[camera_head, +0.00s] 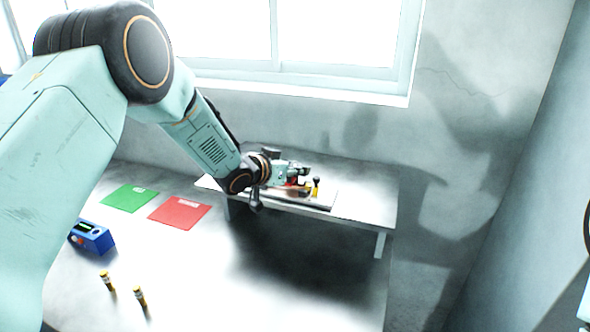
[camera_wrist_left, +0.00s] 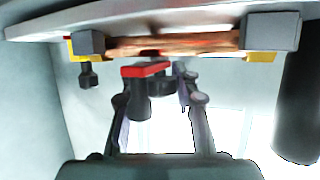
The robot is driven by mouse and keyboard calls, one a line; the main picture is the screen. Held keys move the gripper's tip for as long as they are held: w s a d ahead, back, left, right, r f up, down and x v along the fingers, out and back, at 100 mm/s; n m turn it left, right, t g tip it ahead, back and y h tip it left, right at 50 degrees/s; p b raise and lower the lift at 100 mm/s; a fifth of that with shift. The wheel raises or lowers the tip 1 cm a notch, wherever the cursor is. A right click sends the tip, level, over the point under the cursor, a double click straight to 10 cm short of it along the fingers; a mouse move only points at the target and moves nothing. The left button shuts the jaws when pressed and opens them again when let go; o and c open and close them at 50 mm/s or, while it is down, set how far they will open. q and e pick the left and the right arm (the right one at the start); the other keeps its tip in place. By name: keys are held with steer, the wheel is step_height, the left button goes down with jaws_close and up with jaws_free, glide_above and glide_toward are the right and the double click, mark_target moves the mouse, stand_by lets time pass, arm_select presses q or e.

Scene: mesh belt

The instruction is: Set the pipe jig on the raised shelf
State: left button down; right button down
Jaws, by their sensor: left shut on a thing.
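The pipe jig (camera_head: 322,203) is a pale flat plate with a copper pipe, grey end blocks, yellow parts and a red clamp. In the head view it is at the raised shelf (camera_head: 368,198), along its front left part; I cannot tell whether it rests there or hangs just above. My left gripper (camera_head: 302,176) is shut on the jig around its middle, by the red and black part. The left wrist view shows the copper pipe (camera_wrist_left: 170,43) and red part (camera_wrist_left: 147,70) upside down, the fingers (camera_wrist_left: 158,95) close around it.
A green mat (camera_head: 130,198) and a red mat (camera_head: 180,212) lie on the white table left of the shelf. A blue device (camera_head: 91,237) and two yellow-black pieces (camera_head: 107,282) are nearer. The shelf's right part is clear. A window (camera_head: 330,40) is behind.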

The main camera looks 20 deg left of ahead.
arm_select(q)
steer(key=shift+s+d+r, duration=0.1)
steer(key=shift+d+r, duration=0.05)
steer(key=shift+d, duration=0.35)
steer(key=c, duration=1.4)
jaws_free()
steer(key=shift+f, duration=0.3)
steer(key=o, duration=0.3)
steer(key=shift+a, duration=0.35)
steer(key=shift+o, duration=0.5)
steer(key=shift+r, duration=0.1)
